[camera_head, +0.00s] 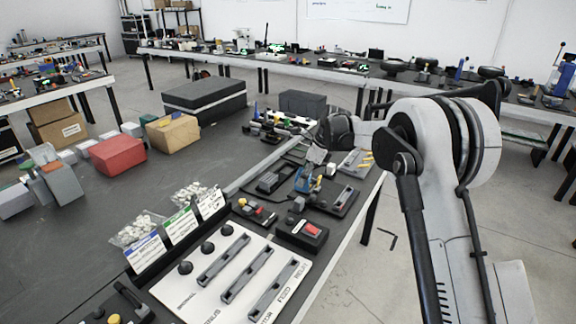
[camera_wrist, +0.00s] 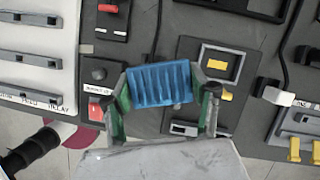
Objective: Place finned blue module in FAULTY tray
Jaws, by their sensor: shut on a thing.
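The finned blue module (camera_wrist: 160,84) sits between the two fingers of my gripper (camera_wrist: 163,92) in the wrist view, its ribs facing the camera. The fingers press on its left and right ends. In the head view the blue module (camera_head: 307,181) is small and partly hidden by my gripper (camera_head: 312,172), above the right part of the bench. I cannot make out a tray marked FAULTY; the lettering on the label cards is too small to read.
A white panel with slots (camera_head: 232,278) lies at the front, with label cards (camera_head: 180,227) behind its left side. A red-button box (camera_head: 302,234) and a dark device with a yellow part (camera_wrist: 216,62) lie close to the module. A red box (camera_head: 117,154) stands at left; dark bench between is mostly clear.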

